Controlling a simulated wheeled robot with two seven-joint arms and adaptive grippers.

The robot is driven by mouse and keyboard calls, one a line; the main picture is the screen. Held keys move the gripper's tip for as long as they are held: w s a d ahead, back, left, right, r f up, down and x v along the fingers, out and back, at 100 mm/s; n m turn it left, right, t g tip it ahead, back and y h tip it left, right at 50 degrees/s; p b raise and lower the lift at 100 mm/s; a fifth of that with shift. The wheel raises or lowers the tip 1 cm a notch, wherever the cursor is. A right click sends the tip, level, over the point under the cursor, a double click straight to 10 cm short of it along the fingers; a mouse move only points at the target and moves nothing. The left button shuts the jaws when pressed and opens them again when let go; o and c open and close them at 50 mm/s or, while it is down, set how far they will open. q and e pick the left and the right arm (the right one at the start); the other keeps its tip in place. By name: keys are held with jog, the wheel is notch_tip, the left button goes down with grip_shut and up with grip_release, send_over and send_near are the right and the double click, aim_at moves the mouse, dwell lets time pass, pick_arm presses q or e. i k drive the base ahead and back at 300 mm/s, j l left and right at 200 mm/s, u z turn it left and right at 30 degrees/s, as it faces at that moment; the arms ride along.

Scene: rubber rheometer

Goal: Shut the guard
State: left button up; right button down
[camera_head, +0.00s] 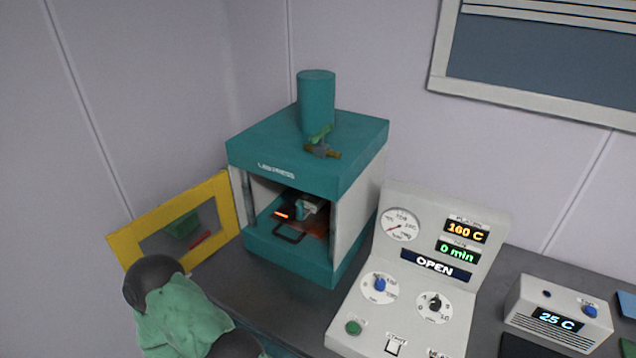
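The guard (225,203) is a yellow frame with a see-through window, hinged near the left front edge of the teal press (310,262). It stands swung open out to the left, so the press opening is uncovered. My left arm, green with dark joints, comes in at the bottom left, in front of the guard's lower edge. I cannot make out its gripper fingers. My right gripper is not in view.
Inside the press are a glowing orange spot and a dark handle (289,233). A control console (415,288) reading OPEN, 160 C and 0 min stands to the right, with a small 25 C unit (557,314) beyond. A green block (182,225) and red item show through the guard window.

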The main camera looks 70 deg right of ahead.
aim_at(123, 241)
jog(key=z, duration=0.35)
jog(key=k+j+z, duration=0.1)
jog(key=z, duration=0.3)
jog(key=k+z, duration=0.15)
jog(key=z, duration=1.55)
jog(key=i+j+u, duration=0.15)
jog(key=j, duration=0.3)
jog(key=i+j+u, duration=0.2)
jog(key=i+j, duration=0.1)
jog(key=j, duration=0.1)
